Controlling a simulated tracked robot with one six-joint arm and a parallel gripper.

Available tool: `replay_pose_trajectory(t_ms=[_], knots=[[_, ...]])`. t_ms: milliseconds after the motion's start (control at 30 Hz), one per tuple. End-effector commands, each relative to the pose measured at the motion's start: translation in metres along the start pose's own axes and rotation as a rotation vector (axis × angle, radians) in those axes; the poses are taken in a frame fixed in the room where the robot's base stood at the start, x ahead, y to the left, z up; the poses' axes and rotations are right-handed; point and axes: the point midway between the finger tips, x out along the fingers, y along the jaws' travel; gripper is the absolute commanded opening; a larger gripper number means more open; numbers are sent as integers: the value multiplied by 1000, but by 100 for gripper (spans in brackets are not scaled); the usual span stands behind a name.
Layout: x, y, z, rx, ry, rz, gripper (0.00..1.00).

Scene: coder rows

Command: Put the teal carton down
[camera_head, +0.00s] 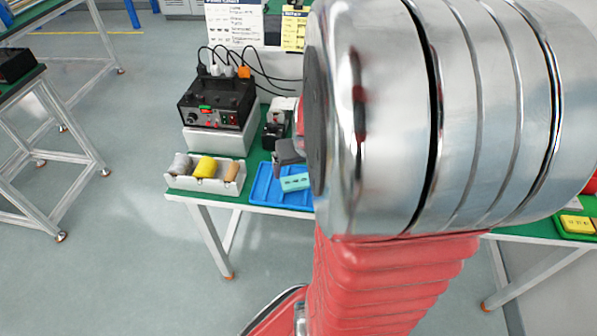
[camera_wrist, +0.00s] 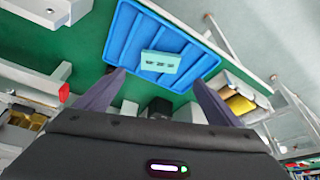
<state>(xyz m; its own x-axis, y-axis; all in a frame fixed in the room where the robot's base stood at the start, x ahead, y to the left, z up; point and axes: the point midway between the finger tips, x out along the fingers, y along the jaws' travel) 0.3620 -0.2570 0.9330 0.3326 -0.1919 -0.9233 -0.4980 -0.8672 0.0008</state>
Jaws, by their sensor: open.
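The teal carton (camera_head: 296,182) lies in the blue tray (camera_head: 264,187) on the green bench, left of my arm in the head view. In the wrist view the carton (camera_wrist: 160,62) rests on the ribbed floor of the tray (camera_wrist: 122,36), with dark marks on one side. My gripper (camera_wrist: 159,78) is open, its two dark fingers spread wide with nothing between them. The carton shows just past the fingertips, apart from both. In the head view part of my gripper (camera_head: 289,153) shows above the tray; my arm hides the rest.
A white bin (camera_head: 206,184) with a yellow roll and other items stands left of the tray. A black device with cables (camera_head: 217,103) stands behind it on a white box. The bench's front edge runs close to the tray. A yellow object (camera_head: 577,224) sits at the far right.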

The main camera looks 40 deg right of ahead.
Motion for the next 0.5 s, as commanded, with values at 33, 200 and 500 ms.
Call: replay_pose_trajectory(t_ms=[33,200,500], knots=[[-5,0,0,1,2,0,88],[-13,0,0,2,1,0,88],[-14,0,0,1,-1,0,88]])
